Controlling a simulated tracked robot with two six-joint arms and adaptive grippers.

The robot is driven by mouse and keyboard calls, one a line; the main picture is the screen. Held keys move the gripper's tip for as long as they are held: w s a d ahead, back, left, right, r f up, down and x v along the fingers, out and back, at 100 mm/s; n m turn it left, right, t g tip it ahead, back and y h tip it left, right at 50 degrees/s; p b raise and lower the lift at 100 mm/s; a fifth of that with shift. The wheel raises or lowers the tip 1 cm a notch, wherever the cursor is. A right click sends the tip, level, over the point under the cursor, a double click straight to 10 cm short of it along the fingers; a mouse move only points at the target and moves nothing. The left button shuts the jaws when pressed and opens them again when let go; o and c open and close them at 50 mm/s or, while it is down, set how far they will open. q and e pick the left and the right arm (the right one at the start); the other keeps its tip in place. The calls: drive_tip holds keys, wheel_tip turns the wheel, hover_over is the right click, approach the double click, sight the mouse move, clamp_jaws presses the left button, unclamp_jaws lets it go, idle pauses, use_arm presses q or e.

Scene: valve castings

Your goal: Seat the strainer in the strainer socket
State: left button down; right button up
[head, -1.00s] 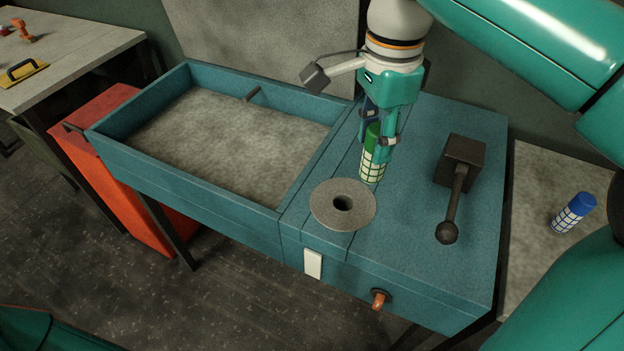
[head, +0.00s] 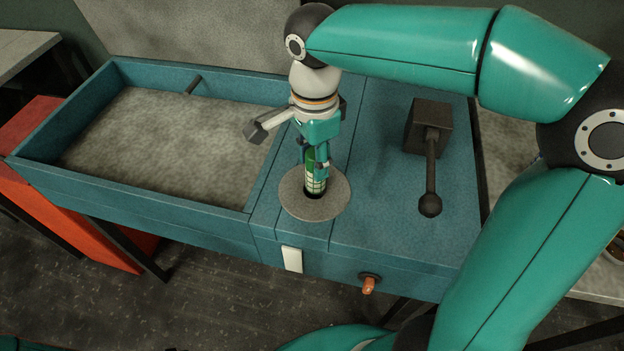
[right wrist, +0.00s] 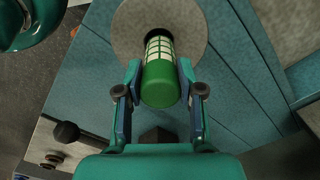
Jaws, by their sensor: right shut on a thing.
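The strainer is a green cylinder with a white grid on its lower part (head: 316,184). My right gripper (head: 316,165) is shut on its upper part and holds it upright. The strainer socket is a round grey disc (head: 337,196) with a dark hole in its middle. The strainer's lower end is at this hole; I cannot tell how far inside it is. In the right wrist view, the strainer's green top (right wrist: 160,82) sits between the fingers, and its gridded end reaches the hole in the disc (right wrist: 195,35). My left gripper is not in view.
The socket is on a blue bench (head: 400,235). A dark lever with a ball end (head: 430,175) stands to its right. An open blue tray with a grey floor (head: 165,150) lies to the left. An orange knob (head: 369,284) sticks out of the bench front.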

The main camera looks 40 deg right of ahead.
drive_tip(key=shift+f, duration=2.75)
drive_tip(key=o, duration=1.2)
wheel_tip(320, 180, up, 12)
drive_tip(key=shift+r+p, duration=0.1)
drive_tip(key=shift+p, duration=0.45)
